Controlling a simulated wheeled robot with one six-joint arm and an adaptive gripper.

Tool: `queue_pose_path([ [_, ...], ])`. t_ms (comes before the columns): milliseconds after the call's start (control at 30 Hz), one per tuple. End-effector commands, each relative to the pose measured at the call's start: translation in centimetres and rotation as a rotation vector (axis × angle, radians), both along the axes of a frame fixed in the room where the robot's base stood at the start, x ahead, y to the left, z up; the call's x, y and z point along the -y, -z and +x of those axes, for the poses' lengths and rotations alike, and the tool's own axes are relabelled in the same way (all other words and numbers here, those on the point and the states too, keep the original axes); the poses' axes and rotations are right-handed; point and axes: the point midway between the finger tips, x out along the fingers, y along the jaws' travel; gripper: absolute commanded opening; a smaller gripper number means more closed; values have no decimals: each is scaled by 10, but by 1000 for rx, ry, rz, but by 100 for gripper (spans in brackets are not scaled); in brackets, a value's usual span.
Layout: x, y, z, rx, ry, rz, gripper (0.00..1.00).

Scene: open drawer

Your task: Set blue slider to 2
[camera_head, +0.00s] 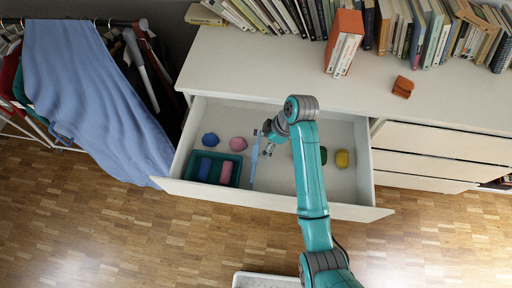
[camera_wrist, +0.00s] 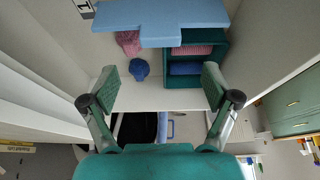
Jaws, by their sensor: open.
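A light blue slab, which looks like the blue slider (camera_head: 254,168), runs front to back in the middle of the open drawer (camera_head: 279,202). It also shows at the top of the wrist view (camera_wrist: 160,22), with a tab on its near side. A small black-and-white label (camera_wrist: 85,8) is near its left end there; I cannot read a number. My gripper (camera_head: 266,142) is over the drawer, beside the slab's far part in the head view. In the wrist view my gripper (camera_wrist: 161,88) is open and empty, with the slab beyond the fingertips. I cannot tell any contact.
A teal tray (camera_head: 214,154) left of the slab holds a blue and a pink block. A blue lump (camera_head: 210,139) and a pink lump (camera_head: 238,143) lie behind it. A green lump (camera_head: 322,156) and a yellow lump (camera_head: 342,158) lie right of my arm. Books line the dresser top.

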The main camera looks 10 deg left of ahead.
Motion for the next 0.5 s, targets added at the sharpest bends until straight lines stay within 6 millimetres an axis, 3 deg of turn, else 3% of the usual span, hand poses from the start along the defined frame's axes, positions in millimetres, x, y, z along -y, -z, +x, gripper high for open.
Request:
queue_pose_path([
  [300,-22,52,0,-2,-2,-2,88],
  [500,-30,74,1,-1,0,-1,88],
])
